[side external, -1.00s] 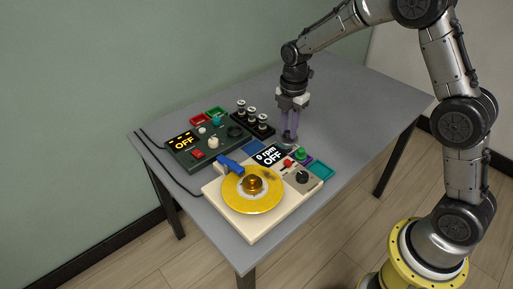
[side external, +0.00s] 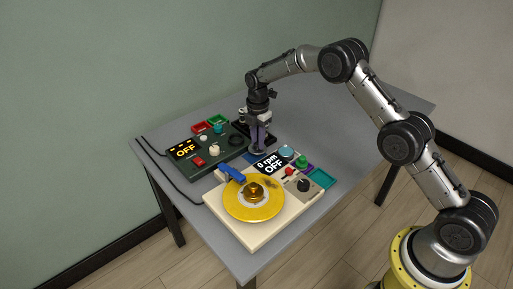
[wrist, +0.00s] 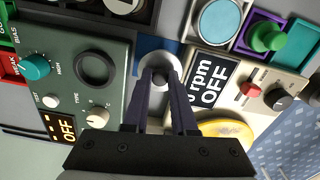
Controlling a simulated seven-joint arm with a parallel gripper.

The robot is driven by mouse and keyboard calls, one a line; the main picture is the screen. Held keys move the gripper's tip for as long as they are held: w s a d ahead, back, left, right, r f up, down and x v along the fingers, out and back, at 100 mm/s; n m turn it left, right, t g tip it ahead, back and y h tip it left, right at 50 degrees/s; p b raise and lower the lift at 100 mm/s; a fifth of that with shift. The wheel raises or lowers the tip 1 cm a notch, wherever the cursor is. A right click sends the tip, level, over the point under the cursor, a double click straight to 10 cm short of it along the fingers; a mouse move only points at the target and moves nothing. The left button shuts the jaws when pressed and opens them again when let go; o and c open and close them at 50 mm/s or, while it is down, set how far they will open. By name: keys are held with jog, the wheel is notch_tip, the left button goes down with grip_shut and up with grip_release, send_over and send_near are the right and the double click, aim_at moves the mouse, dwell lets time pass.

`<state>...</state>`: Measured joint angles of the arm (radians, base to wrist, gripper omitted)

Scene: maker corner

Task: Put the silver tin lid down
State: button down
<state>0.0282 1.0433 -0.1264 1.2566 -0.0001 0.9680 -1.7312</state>
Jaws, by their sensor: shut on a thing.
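My gripper (side external: 259,148) is shut on the silver tin lid (side external: 258,151), a small round metal disc. In the wrist view my gripper (wrist: 160,78) has its two purple fingers close together at the lid (wrist: 174,62), covering part of it. The lid is over or on a dark blue pad (wrist: 146,44) between the two devices; I cannot tell whether it touches. An open round container with light blue contents (side external: 286,152) stands to the right of the lid, and also shows at the top of the wrist view (wrist: 218,22).
A green control panel (side external: 226,152) reading OFF is at the left. A cream turntable box (side external: 237,231) with a yellow disc (side external: 240,208) and blue arm (side external: 231,173) is in front. A green knob (side external: 302,162) and teal tray (side external: 322,178) are at right. The table's back right is clear.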

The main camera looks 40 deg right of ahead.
aim_at(256, 148)
jog(key=shift+w+f, duration=0.3)
jog(key=shift+f, duration=1.6)
jog(key=shift+f, duration=0.15)
jog(key=c, duration=0.7)
grip_release()
